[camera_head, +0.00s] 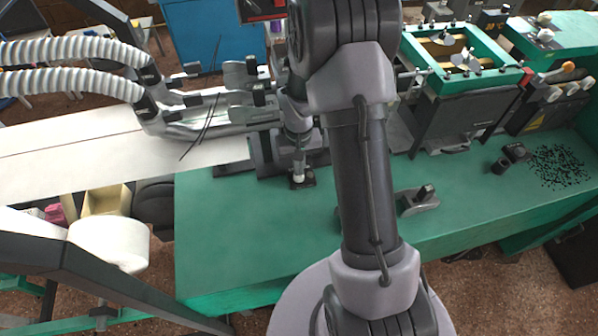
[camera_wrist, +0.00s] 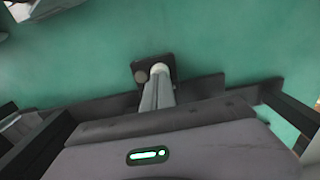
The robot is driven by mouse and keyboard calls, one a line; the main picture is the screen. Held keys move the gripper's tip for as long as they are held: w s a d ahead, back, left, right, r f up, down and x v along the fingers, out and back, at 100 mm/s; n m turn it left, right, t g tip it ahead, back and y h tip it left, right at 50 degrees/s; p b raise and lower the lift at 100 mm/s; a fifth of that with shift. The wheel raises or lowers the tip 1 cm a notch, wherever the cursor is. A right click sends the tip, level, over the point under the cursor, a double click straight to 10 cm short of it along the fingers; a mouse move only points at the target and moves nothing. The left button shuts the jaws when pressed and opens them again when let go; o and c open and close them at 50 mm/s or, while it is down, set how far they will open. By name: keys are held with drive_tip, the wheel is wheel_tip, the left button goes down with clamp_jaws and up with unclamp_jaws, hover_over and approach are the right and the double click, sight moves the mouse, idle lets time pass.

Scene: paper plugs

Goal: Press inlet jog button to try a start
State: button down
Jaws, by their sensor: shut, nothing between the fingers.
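A small black button box (camera_wrist: 170,62) sits on the green machine table in the wrist view. It bears a pale cream round button (camera_wrist: 159,68) and a grey-brown round button (camera_wrist: 141,76). I cannot read any label that tells which is the inlet jog button. My gripper (camera_wrist: 158,86) is shut and empty, its fingertips at the cream button; I cannot tell if they touch. In the head view my gripper (camera_head: 299,165) points down at the box (camera_head: 309,177), and the cream button shows just under the tips.
The green table (camera_head: 260,235) is bare in front of the box. A dark metal bracket (camera_head: 419,199) stands to its right. Machine rails and grey hoses (camera_head: 70,50) lie to the left, and a green-framed unit (camera_head: 465,60) behind right. My arm hides the middle.

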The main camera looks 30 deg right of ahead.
drive_tip(key=shift+r, duration=0.6)
wheel_tip(320, 180, up, 3)
drive_tip(key=p, duration=0.2)
drive_tip(key=shift+r+p, duration=0.1)
drive_tip(key=shift+p, duration=0.25)
drive_tip(key=s+a+r+t+b, duration=0.1)
drive_tip(key=s+a+r+t, duration=0.15)
drive_tip(key=a+r, duration=0.45)
drive_tip(key=s+a+r+t+b, duration=0.15)
drive_tip(key=s+r, duration=0.25)
drive_tip(key=r, duration=0.8)
drive_tip(key=s+a+r+t+y, duration=0.1)
drive_tip(key=s+a+r, duration=0.1)
drive_tip(key=s, duration=0.4)
drive_tip(key=s+a+r+m+y, duration=0.1)
drive_tip(key=s+a+r, duration=0.2)
drive_tip(key=s+a, duration=0.2)
drive_tip(key=shift+s+a+r+t, duration=0.3)
drive_tip(key=shift+s+r+t, duration=0.1)
drive_tip(key=shift+s, duration=0.1)
